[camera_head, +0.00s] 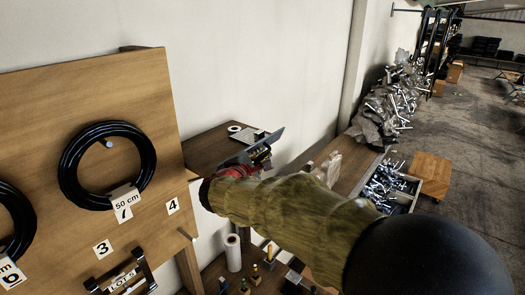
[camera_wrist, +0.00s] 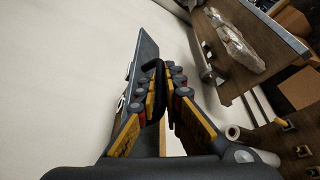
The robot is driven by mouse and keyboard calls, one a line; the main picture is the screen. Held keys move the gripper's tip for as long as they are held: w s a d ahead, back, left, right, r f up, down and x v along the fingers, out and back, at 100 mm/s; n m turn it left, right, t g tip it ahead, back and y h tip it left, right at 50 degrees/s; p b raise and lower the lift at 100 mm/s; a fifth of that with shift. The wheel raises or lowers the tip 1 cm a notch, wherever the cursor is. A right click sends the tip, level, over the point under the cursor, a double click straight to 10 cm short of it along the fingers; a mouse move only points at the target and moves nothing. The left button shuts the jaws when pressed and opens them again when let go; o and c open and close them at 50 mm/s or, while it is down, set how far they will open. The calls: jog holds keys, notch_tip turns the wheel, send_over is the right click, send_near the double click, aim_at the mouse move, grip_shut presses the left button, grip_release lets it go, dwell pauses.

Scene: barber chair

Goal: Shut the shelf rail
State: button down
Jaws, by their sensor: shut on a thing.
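The rail appears to be a flat dark grey bar (camera_head: 266,146), tilted beside a brown wooden shelf (camera_head: 208,149) in the head view. It also shows as a long grey strip (camera_wrist: 146,52) in the wrist view. A black curved handle (camera_wrist: 153,67) stands at its side. My gripper (camera_head: 260,156) is at the bar, with its fingers closed around the handle between the fingertips (camera_wrist: 163,78). My arm hides part of the shelf, and I cannot tell how far the rail stands out.
A wooden board (camera_head: 90,160) with black hose coils (camera_head: 66,182) stands at left. Below are a white roll (camera_head: 233,252) and small tools. A wooden bench (camera_head: 352,160) with metal parts lies right. The pale wall (camera_head: 260,60) is close behind.

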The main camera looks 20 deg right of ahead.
jog(key=r+n+g+p, duration=0.1)
jog(key=p, duration=0.2)
jog(key=w+a+r+n+g+p, duration=0.1)
jog(key=n+p, duration=0.1)
jog(key=p, duration=0.1)
jog(key=shift+w, duration=0.15)
jog(key=shift+f+n, duration=0.1)
jog(key=shift+n, duration=0.2)
jog(key=c, duration=2.2)
grip_release()
jog(key=v, duration=1.2)
jog(key=shift+w+a+f, duration=0.15)
jog(key=shift+a, duration=0.05)
